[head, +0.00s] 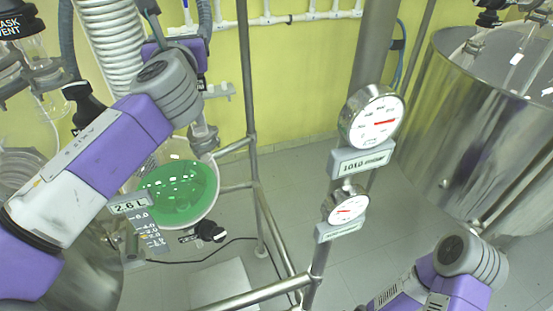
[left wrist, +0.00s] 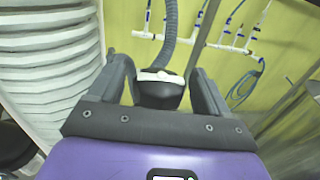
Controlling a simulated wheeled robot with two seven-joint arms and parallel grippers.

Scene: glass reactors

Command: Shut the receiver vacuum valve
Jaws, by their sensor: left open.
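A black valve handle with a white top (left wrist: 160,88) shows in the left wrist view, below a grey corrugated hose. It looks like the receiver vacuum valve, though no label on it can be read. My left gripper (left wrist: 160,72) is open, with one finger on each side of the handle. I cannot tell whether either finger touches it. In the head view my left gripper (head: 176,42) is raised at the upper left beside the grey hose (head: 205,18), and it hides the handle. My right arm enters at the lower right; its fingers are out of frame.
A glass vessel with green liquid (head: 180,190) hangs below my left arm, with a black knob (head: 210,231) beneath. A white ribbed duct (head: 108,45) is close on the left. Metal frame posts (head: 248,95), round gauges (head: 373,118) and a steel tank (head: 470,120) stand rightward.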

